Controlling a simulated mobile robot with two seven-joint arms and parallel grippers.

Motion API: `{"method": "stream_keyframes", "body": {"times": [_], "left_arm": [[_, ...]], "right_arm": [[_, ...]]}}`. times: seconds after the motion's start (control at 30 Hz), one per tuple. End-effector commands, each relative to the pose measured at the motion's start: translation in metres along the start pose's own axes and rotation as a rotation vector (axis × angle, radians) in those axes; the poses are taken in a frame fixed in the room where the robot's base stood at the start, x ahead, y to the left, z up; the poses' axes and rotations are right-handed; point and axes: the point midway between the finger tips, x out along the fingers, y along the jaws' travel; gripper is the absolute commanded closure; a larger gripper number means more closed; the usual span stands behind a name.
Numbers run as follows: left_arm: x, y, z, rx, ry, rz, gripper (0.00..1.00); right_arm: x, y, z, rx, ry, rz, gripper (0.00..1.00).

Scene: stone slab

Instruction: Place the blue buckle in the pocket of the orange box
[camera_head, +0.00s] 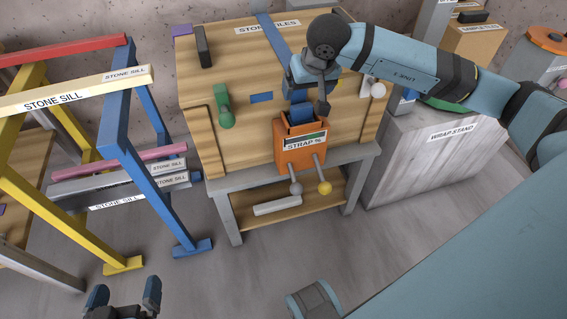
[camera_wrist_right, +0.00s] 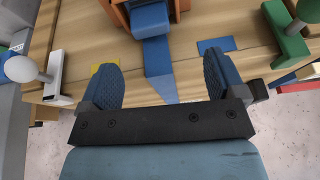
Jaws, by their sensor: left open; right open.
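The orange box (camera_head: 288,155), labelled with a strap label, is on the front of a wooden crate. The blue buckle (camera_head: 301,114) is at the box's top opening, between its orange walls; how deep it sits I cannot tell. In the right wrist view the buckle (camera_wrist_right: 151,20) is beyond the fingertips, with blue strap running from it between the fingers. My right gripper (camera_head: 307,97) is open just above the box, and its spread fingers (camera_wrist_right: 160,75) appear apart from the buckle. My left gripper (camera_head: 124,296) is open and empty at the bottom left, away from the crate.
The wooden crate (camera_head: 245,85) stands on a grey bench (camera_head: 228,185), with a green knob (camera_head: 224,106) and other fittings on its front. Yellow and blue trestles (camera_head: 118,110) hold stone sills at left. A wrap stand (camera_head: 430,150) is at right. The floor in front is clear.

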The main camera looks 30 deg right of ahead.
Motion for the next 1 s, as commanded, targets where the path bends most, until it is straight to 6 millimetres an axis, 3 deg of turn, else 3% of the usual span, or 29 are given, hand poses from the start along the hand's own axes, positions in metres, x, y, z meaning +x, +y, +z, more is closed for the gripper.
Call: {"method": "stream_keyframes", "body": {"times": [0.07,0.17,0.23,0.3,0.43,0.5,0.57,0.6,0.67,0.77,0.9,1.0], "left_arm": [[0.000,0.001,0.001,-0.001,-0.001,0.001,0.00],[0.000,0.001,0.001,-0.003,0.002,0.002,0.00],[0.001,0.001,0.000,-0.003,0.005,0.003,0.00],[0.001,0.002,-0.002,-0.003,0.009,0.003,0.00],[0.001,0.002,-0.006,-0.002,0.017,0.004,0.00],[0.002,0.002,-0.008,-0.001,0.022,0.005,0.00],[0.002,0.002,-0.009,-0.001,0.025,0.005,0.00],[0.002,0.002,-0.010,0.000,0.026,0.005,0.00],[0.002,0.002,-0.011,0.000,0.027,0.005,0.00],[0.002,0.002,-0.011,0.000,0.028,0.006,0.00],[0.003,0.002,-0.010,0.000,0.026,0.005,0.00],[0.003,0.002,-0.009,0.000,0.023,0.005,0.00]], "right_arm": [[0.012,-0.029,0.027,0.060,-0.084,-0.120,0.11],[0.019,-0.087,0.084,0.240,-0.301,-0.370,0.11],[0.008,-0.136,0.130,0.455,-0.548,-0.573,0.11],[-0.017,-0.176,0.166,0.709,-0.840,-0.738,0.11],[-0.069,-0.217,0.193,1.231,-1.458,-0.895,0.11],[-0.089,-0.223,0.190,1.524,-1.826,-0.892,0.11],[-0.097,-0.219,0.183,1.771,-2.160,-0.830,0.11],[-0.096,-0.213,0.177,-1.902,2.357,0.744,0.11],[-0.086,-0.201,0.171,-1.668,2.133,0.452,0.11],[-0.052,-0.177,0.175,-1.261,1.745,0.058,0.11],[-0.002,-0.150,0.208,-0.765,1.271,-0.293,0.11],[0.020,-0.140,0.234,-0.525,1.039,-0.424,0.11]]}}
